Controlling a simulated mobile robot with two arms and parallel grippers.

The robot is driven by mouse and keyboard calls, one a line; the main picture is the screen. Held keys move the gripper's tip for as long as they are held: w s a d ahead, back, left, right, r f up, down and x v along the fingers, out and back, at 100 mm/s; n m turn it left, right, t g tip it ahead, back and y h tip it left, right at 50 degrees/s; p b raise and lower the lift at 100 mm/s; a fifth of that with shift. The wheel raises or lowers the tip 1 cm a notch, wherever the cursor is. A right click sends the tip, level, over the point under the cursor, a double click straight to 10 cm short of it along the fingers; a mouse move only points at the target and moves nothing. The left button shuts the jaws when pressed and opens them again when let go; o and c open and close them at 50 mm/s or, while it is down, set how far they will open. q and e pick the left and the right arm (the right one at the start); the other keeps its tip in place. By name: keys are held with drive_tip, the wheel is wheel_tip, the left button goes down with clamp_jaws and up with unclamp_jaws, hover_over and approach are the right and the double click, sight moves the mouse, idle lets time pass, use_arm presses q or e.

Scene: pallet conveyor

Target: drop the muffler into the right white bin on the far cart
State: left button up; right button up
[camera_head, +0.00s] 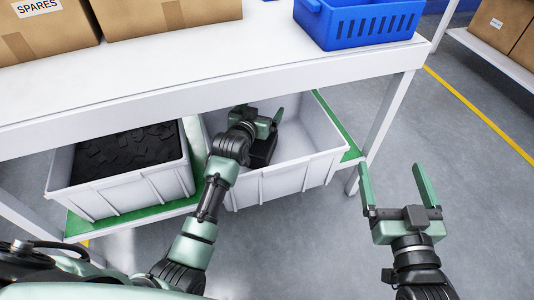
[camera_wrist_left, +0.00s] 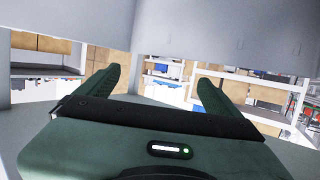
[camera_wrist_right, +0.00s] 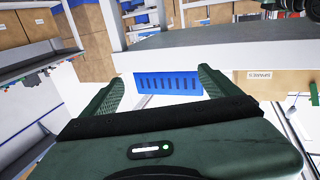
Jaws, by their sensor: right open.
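The right white bin (camera_head: 314,170) stands on the green-edged lower shelf of the cart. My left arm reaches into it under the upper shelf. My left gripper (camera_head: 262,112) is at the bin's back part, its fingers spread with nothing seen between them; the open fingers also show in the left wrist view (camera_wrist_left: 157,90). A dark boxy object (camera_head: 264,151), which looks like the muffler, lies inside the right bin beside the gripper, partly hidden by my arm. My right gripper (camera_head: 396,190) is open and empty in the air, right of the cart.
The left white bin (camera_head: 120,191) holds several black pieces (camera_head: 120,152). The white upper shelf (camera_head: 200,62) overhangs both bins and carries cardboard boxes (camera_head: 160,15) and a blue crate (camera_head: 361,25). A cart leg (camera_head: 390,120) stands between the right bin and open grey floor.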

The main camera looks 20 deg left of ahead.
use_arm(q)
drive_tip(key=shift+f, duration=0.15)
drive_tip(key=p+v, duration=0.3)
drive_tip(key=v, duration=0.4)
drive_tip(key=shift+s, duration=0.35)
use_arm(e)
drive_tip(key=s+d+f+g+h, duration=0.1)
drive_tip(key=s+f+g, duration=0.2)
drive_tip(key=f, duration=0.3)
drive_tip(key=s+d+f+g+h, duration=0.1)
drive_tip(key=s+d+f+g, duration=0.1)
drive_tip(key=f, duration=0.4)
drive_tip(key=shift+s+d+g, duration=0.15)
drive_tip(key=shift+s+g, duration=0.35)
drive_tip(key=shift+g, duration=0.9)
